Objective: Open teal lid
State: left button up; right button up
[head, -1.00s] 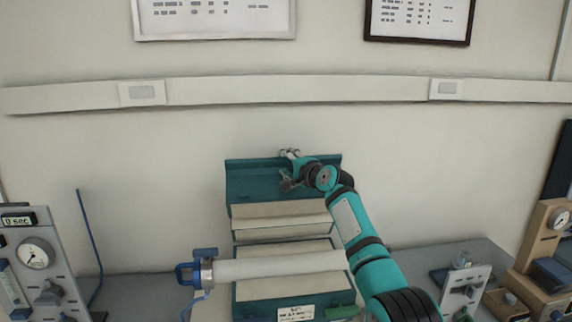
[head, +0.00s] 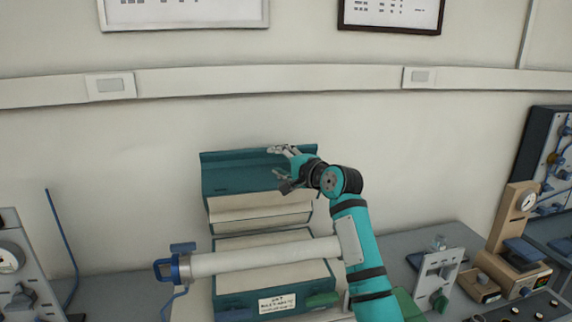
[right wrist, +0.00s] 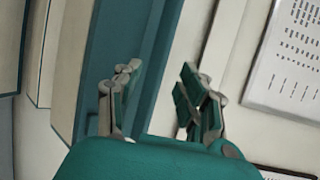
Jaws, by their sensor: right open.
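The teal lid (head: 225,178) of the furnace stands raised, leaning back toward the wall, with its pale lining facing forward. The teal furnace body (head: 240,301) below is open, and a white tube (head: 225,263) lies across it. My right gripper (head: 278,166) is open and empty at the upper right part of the lid. In the right wrist view the open fingers (right wrist: 158,98) are close to the lid's edge (right wrist: 148,60), with the left finger over the teal panel; whether it touches cannot be told. My left gripper is not in view.
A blue clamp (head: 172,268) is at the tube's left end. A grey gauge panel (head: 12,262) stands left and a beige instrument (head: 507,245) right. The wall behind carries a trunking rail (head: 250,80). Grey bench top (head: 125,295) shows left of the furnace.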

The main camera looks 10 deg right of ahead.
jog(key=shift+v, duration=1.4)
jog(key=shift+f, duration=0.1)
